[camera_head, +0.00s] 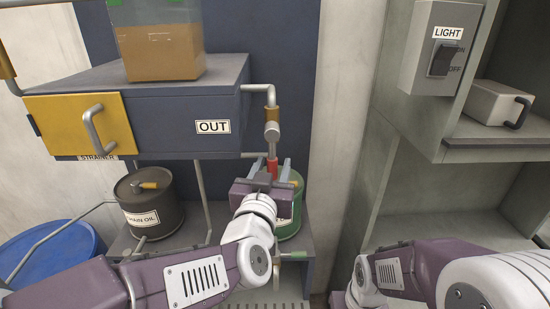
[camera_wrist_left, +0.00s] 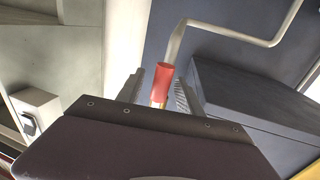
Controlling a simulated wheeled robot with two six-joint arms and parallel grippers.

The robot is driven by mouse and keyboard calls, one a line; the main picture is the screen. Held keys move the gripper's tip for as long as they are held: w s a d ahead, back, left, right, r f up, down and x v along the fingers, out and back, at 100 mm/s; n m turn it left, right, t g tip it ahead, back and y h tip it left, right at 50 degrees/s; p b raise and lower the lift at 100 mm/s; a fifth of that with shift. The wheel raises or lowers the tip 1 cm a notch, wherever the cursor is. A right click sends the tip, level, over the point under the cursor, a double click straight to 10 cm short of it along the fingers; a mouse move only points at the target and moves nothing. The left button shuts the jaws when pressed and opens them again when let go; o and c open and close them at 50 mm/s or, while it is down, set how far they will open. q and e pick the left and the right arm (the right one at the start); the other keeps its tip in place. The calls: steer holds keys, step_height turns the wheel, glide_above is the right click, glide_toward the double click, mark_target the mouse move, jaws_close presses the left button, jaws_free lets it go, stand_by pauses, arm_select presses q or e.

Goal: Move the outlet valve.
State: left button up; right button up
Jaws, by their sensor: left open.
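The outlet valve (camera_head: 271,130) sits on a pipe at the right side of the dark blue box, beside the OUT label (camera_head: 213,126). Its lever hangs down and ends in a red grip (camera_head: 272,165). My left gripper (camera_head: 271,173) is open, with its fingers on either side of the red grip, just below the valve. In the left wrist view the red grip (camera_wrist_left: 163,82) stands between the two open fingers (camera_wrist_left: 158,92); I cannot tell whether either touches it. My right arm shows at the lower right, but its gripper fingers do not show.
A green drum (camera_head: 290,225) stands behind my left gripper, and a dark oil can (camera_head: 148,205) stands to its left. A yellow strainer door (camera_head: 70,125) is on the box front. A light switch box (camera_head: 438,45) hangs on the grey cabinet at right.

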arm_select(q)
steer(key=w, duration=0.3)
steer(key=shift+w+d, duration=0.2)
steer(key=shift+s, duration=0.15)
steer(key=shift+c, duration=0.5)
jaws_close()
stand_by(0.6)
